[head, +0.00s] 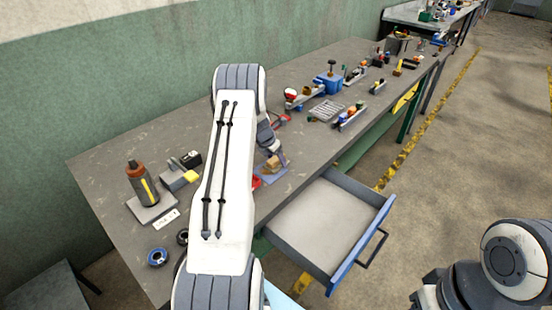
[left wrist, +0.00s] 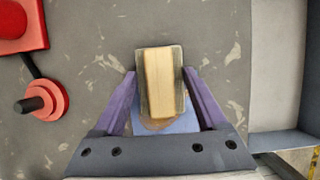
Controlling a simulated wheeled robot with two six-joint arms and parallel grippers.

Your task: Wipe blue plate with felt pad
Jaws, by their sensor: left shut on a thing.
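The felt pad (left wrist: 160,75), a tan block with darker grey sides, sits between the purple fingers of my left gripper (left wrist: 160,85) in the left wrist view. The gripper is shut on it. The blue plate (left wrist: 183,125) lies flat under the pad and the fingers, with a brownish patch partly showing beside the pad. In the head view the left gripper (head: 275,160) is partly hidden by my arm. The pad (head: 273,163) and the blue plate (head: 273,179) show at its tip, near the bench's front edge. I cannot tell whether the pad touches the plate. My right gripper is out of view.
An open drawer (head: 352,185) juts out from the bench (head: 115,170) to the right of the plate. A blue box (head: 328,84) and several tools stand farther back. Red parts (left wrist: 40,100) lie left of the gripper.

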